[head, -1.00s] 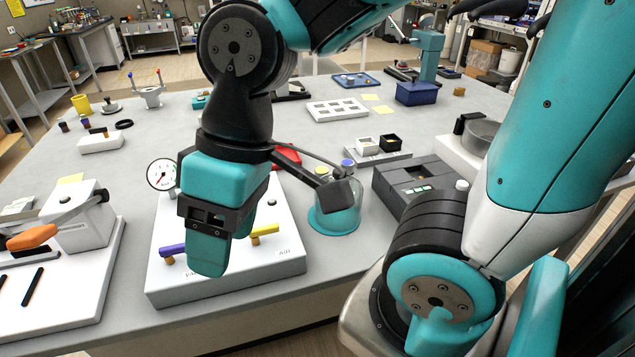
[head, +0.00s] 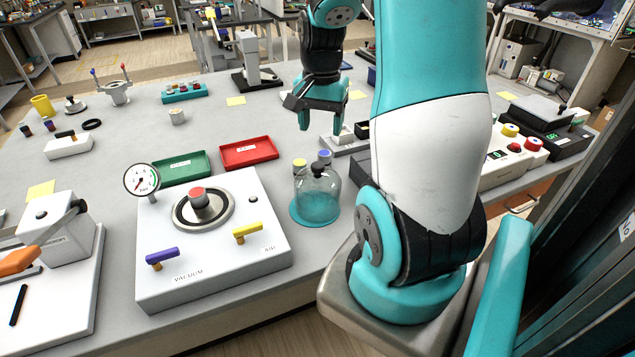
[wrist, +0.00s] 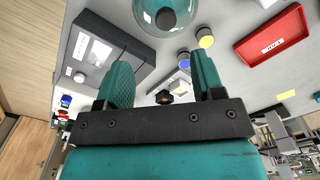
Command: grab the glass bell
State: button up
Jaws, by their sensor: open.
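The glass bell (head: 316,192) is a clear dome with a dark knob on top, standing upright on a teal round base right of the white vacuum box. It also shows at the top of the wrist view (wrist: 165,12), cut off by the frame edge. My gripper (head: 321,124) is open and empty, held above the table. In the head view it appears beyond and above the bell, apart from it. In the wrist view the open teal fingers (wrist: 160,68) have bare space between them, and the bell lies past their tips.
A yellow-topped item (head: 299,163) and a blue-topped item (head: 325,156) stand close behind the bell. The vacuum box (head: 215,240) with gauge and levers is just left. A red tray (head: 249,152) and green tray (head: 181,167) lie behind it. My arm hides the table to the right.

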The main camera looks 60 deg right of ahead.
aim_at(317, 165)
notch_tip(317, 165, down, 6)
jog(key=shift+f+p, duration=0.2)
jog(key=shift+p, duration=0.15)
jog(key=shift+w+f+p, duration=0.25)
jog(key=shift+f+p, duration=0.2)
jog(key=shift+f, duration=0.85)
jog(key=shift+w+f+p, duration=0.2)
jog(key=shift+f+p, duration=0.2)
jog(key=shift+f, duration=0.9)
jog(key=shift+c, duration=0.2)
grip_shut()
